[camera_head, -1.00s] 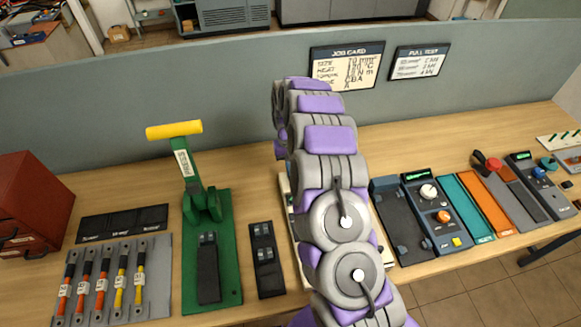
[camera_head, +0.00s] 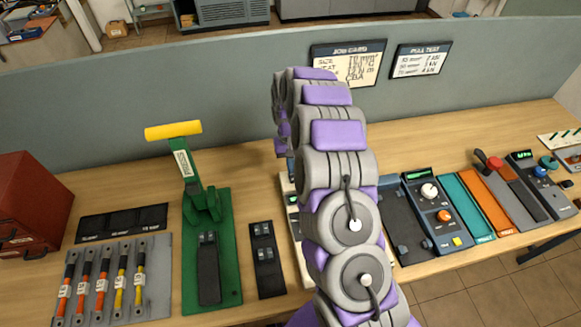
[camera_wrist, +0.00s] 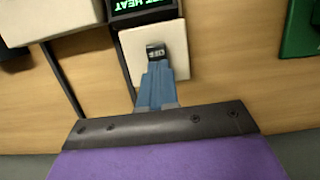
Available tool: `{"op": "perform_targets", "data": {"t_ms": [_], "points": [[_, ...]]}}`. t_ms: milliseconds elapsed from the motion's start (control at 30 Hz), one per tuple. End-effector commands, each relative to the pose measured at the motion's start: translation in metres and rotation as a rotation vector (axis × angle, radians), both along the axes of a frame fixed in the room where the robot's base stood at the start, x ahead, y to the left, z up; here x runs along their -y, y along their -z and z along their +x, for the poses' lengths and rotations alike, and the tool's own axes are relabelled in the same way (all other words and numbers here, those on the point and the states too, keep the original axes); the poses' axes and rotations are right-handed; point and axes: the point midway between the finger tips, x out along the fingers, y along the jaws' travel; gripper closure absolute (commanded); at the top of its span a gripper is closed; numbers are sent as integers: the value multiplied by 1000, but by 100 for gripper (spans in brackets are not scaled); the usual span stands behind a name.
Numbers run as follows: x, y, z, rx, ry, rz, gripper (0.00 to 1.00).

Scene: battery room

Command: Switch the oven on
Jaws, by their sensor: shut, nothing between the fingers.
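The oven's cream body (camera_head: 286,186) stands on the bench, mostly hidden behind my arm. In the wrist view a cream panel (camera_wrist: 136,52) carries a small black switch (camera_wrist: 156,50) with pale lettering that seems to read OFF. A dark display (camera_wrist: 142,6) with green letters ending in HEAT sits at the top edge beside it. My gripper (camera_wrist: 156,68) is shut and empty. Its blue fingers point at the switch, with the tips right at its lower edge; I cannot tell whether they touch. In the head view the fingertips are largely hidden by the arm.
The green press (camera_head: 212,250) with a yellow handle stands left of my arm, a black two-button block (camera_head: 266,262) between. Right of the arm are a dark blue device (camera_head: 432,205) with knobs and teal and orange strips. A grey partition (camera_head: 225,105) stands behind.

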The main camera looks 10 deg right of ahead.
Motion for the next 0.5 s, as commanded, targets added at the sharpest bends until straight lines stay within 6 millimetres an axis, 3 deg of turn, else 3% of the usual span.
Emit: {"op": "perform_targets", "data": {"t_ms": [33,200,500], "points": [[0,-16,6,12,0,0,100],[0,-57,19,33,0,-1,100],[0,-120,37,54,1,0,100]]}}
